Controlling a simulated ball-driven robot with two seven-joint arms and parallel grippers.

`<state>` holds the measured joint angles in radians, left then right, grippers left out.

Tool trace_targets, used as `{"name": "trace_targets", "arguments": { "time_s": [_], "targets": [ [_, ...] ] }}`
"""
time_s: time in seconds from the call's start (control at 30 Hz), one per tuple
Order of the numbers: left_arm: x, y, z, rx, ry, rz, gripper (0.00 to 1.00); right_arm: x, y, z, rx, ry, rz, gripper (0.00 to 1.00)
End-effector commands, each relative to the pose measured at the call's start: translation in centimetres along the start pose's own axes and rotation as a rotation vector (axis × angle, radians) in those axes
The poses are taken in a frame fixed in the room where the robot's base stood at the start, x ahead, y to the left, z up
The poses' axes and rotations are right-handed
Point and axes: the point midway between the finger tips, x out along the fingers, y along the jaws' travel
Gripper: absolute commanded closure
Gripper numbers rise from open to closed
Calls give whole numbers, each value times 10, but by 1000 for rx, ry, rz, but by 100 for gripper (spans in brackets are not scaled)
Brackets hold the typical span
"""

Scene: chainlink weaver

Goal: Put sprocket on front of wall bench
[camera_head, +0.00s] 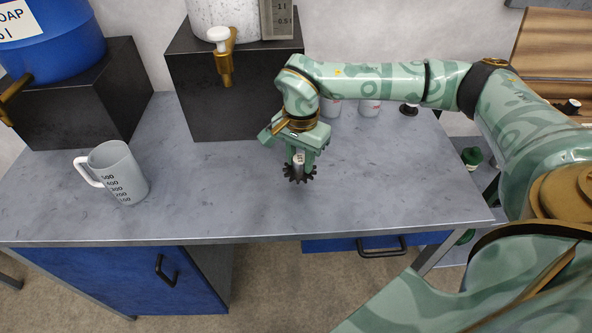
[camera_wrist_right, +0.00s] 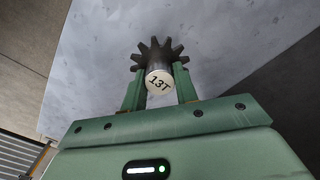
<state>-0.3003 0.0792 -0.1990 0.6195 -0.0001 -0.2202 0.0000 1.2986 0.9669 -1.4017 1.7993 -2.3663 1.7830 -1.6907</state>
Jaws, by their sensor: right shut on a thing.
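The sprocket (camera_head: 299,174) is a dark toothed wheel with a light grey hub. My right gripper (camera_head: 300,158) is shut on its hub from above, near the front middle of the bench. In the right wrist view the sprocket (camera_wrist_right: 159,52) shows its teeth beyond the fingers, and its hub end reads 13T. My right gripper (camera_wrist_right: 160,90) has one finger on each side of the hub. I cannot tell whether the sprocket touches the bench top. The wall bench (camera_head: 230,205) has a grey top. My left gripper is not in view.
A measuring jug (camera_head: 122,175) stands on the bench at the left. Black blocks carry a blue soap barrel (camera_head: 60,40) and a white tapped container (camera_head: 225,15) at the back. Small white cups (camera_head: 369,107) stand behind my right arm. The front middle is clear.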

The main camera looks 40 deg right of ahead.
Motion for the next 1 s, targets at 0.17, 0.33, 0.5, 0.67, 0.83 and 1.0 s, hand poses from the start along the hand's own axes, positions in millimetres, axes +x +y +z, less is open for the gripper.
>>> {"name": "trace_targets", "arguments": {
  "time_s": [0.17, 0.33, 0.5, 0.67, 0.83, 1.0],
  "targets": [
    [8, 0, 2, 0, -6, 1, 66, 24, -7, 2, 0, -2, 3, 100],
    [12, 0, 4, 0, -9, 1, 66, 39, -7, 2, -1, -1, -1, 100],
    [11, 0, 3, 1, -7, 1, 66, 38, -7, 1, -1, 0, -2, 100],
    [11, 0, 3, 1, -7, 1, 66, 41, -7, 2, -2, 0, -1, 65],
    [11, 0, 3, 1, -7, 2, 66, 41, -7, 2, -2, 0, 0, 49],
    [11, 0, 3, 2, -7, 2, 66, 40, -7, 1, -1, 0, 0, 49]
  ]
}}
